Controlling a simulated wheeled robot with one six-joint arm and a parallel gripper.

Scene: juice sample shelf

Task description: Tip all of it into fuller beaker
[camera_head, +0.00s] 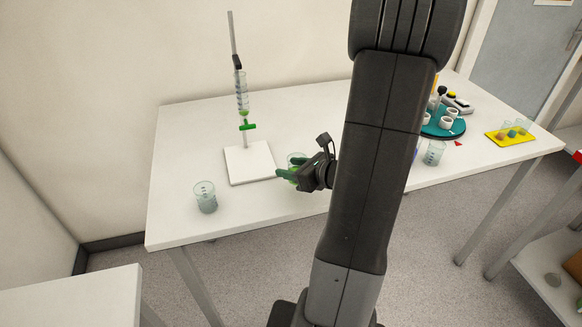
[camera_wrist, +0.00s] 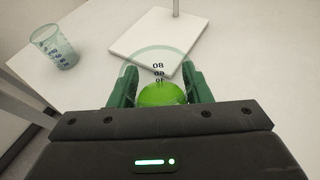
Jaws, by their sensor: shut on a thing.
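My gripper (camera_head: 289,177) has green fingers shut on a clear beaker (camera_head: 297,159) holding bright green liquid, to the right of the burette stand. In the wrist view the held beaker (camera_wrist: 158,65) sits between the fingers (camera_wrist: 157,88), with dark scale marks and the green liquid (camera_wrist: 161,95) in its lower part. Another beaker (camera_head: 205,197) stands upright on the table at the left; it also shows in the wrist view (camera_wrist: 55,47), and its fill is hard to tell. A third beaker (camera_head: 434,153) stands right of my arm, its contents unclear.
A teal round tray (camera_head: 443,127) with white cups and a yellow tray (camera_head: 510,135) with small beakers are at the right. The table's front left (camera_head: 170,222) is bare.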

